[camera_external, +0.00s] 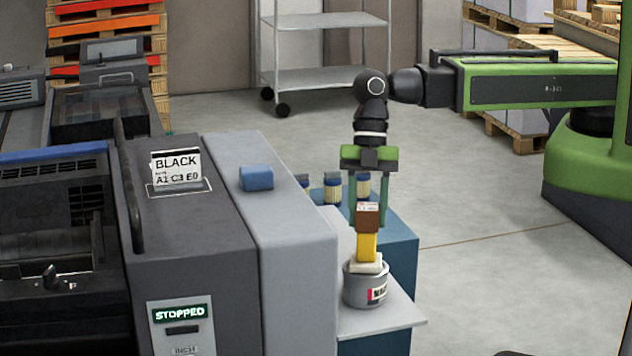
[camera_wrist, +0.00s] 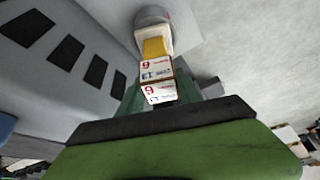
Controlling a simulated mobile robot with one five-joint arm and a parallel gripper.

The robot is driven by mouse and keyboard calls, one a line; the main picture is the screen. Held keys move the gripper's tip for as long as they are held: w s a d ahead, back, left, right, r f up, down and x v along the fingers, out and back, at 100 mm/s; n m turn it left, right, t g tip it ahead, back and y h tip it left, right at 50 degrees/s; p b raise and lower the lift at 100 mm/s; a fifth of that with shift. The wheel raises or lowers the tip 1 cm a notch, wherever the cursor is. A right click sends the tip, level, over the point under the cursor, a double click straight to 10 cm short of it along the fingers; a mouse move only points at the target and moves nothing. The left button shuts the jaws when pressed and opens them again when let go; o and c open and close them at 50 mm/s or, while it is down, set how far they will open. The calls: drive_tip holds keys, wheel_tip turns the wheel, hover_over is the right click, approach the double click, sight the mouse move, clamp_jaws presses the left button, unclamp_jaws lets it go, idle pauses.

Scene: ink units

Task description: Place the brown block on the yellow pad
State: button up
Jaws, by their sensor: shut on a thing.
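The brown block (camera_external: 368,219), with a pale label on top, is between the fingers of my gripper (camera_external: 369,208), which is shut on it. In the wrist view the block (camera_wrist: 157,70) shows pale printed faces between the fingers of my gripper (camera_wrist: 172,92). The yellow pad (camera_external: 367,248) is directly below the block and looks upright; it also shows in the wrist view (camera_wrist: 155,47). I cannot tell whether block and pad touch. A pale piece (camera_external: 368,267) lies under the pad, on top of a grey tin (camera_external: 359,292).
The tin stands on a pale shelf (camera_external: 398,317) beside the grey machine (camera_external: 265,205). Several small jars (camera_external: 333,190) stand behind on a blue cabinet (camera_external: 402,240). Open floor lies to the right.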

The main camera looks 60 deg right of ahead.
drive_tip(key=shift+r, duration=0.1)
drive_tip(key=o, duration=1.4)
drive_tip(key=shift+c, duration=0.2)
drive_tip(key=shift+r+p, duration=0.25)
drive_tip(key=shift+p, duration=0.2)
drive_tip(key=p+v, duration=1)
drive_tip(key=v, duration=0.1)
drive_tip(key=shift+d+r, duration=0.2)
drive_tip(key=shift+d, duration=0.1)
drive_tip(key=shift+w, duration=0.1)
